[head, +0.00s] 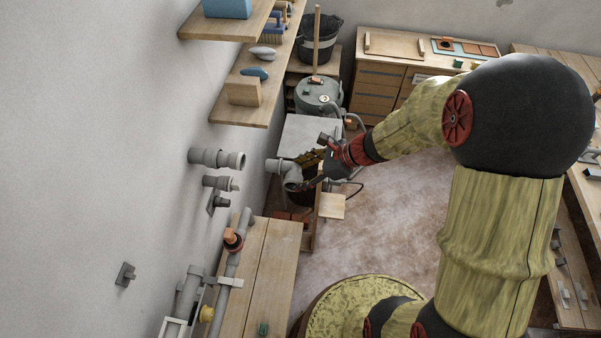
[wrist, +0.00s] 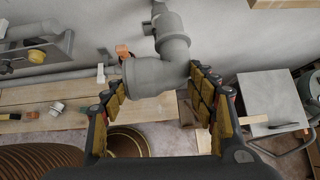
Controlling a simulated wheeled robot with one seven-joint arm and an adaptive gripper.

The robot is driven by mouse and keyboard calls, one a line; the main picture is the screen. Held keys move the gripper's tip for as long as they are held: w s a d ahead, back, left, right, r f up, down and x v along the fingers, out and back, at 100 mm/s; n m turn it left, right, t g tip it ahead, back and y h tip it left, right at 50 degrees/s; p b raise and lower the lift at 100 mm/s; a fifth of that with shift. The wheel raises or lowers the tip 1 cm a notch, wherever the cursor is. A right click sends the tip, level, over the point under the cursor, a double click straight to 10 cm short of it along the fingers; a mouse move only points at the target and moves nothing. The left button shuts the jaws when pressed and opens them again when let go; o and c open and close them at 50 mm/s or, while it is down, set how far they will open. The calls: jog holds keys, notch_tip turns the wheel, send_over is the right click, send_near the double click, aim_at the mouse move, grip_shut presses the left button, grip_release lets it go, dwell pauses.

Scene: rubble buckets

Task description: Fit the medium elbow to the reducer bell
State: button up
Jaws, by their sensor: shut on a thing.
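The medium elbow (head: 292,178) is a grey bent pipe with wide socket ends. It is in my gripper (head: 312,178), held in the air above the floor. In the wrist view the elbow (wrist: 172,48) lies between the two padded fingers of my gripper (wrist: 160,78). One socket points toward the wall, the other to the lower left. A grey stepped fitting (head: 217,158), which looks like the reducer bell, sticks out of the wall. Its wide mouth faces the elbow's socket across a visible gap. In the wrist view the joint area is largely hidden behind the elbow.
A smaller grey stub (head: 220,183) sits just below on the wall. A wooden bench (head: 265,285) with pipes runs along the wall below. Wooden shelves (head: 247,108) hang above. A green-grey drum (head: 318,95) stands behind. The floor (head: 375,215) to the right is open.

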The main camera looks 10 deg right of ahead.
aim_at(281, 172)
jog(key=shift+s+a+b, duration=0.1)
jog(key=shift+s+b, duration=0.05)
jog(key=shift+b, duration=0.25)
jog(key=shift+w+a+b, duration=0.1)
jog(key=shift+w+a, duration=0.25)
jog(key=shift+a, duration=0.5)
jog(key=shift+w+a+b, duration=0.1)
jog(key=shift+w+a, duration=0.2)
jog(key=shift+a, duration=0.6)
jog(key=shift+w+a+b, duration=0.1)
jog(key=shift+w+a, duration=0.25)
jog(key=shift+a, duration=0.5)
jog(key=o, duration=0.6)
jog(key=c, duration=1.2)
jog(key=shift+c, duration=0.5)
